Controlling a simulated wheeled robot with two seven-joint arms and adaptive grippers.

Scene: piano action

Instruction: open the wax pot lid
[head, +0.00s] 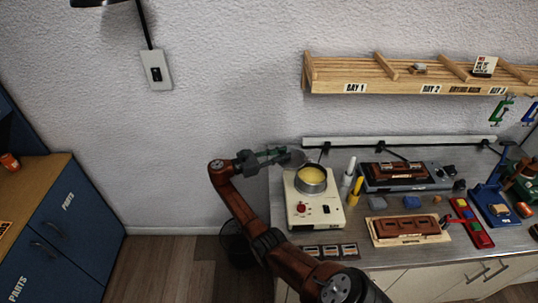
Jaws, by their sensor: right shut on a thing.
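The wax pot (311,185) is a round metal pot on a cream heater unit (318,213) at the left end of the workbench. Its top is uncovered and yellow wax shows inside. The lid (294,158) looks like a thin grey disc, tilted up at the pot's back left edge. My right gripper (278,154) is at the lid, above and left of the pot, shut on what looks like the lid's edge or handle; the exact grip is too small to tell. My left gripper is not in view.
White and yellow bottles (355,190) stand close right of the heater. Piano parts on trays (410,228), a blue fixture (492,203) and small blocks fill the workbench. A wooden shelf (420,88) hangs above. A blue cabinet (68,222) stands at the left, with open floor between.

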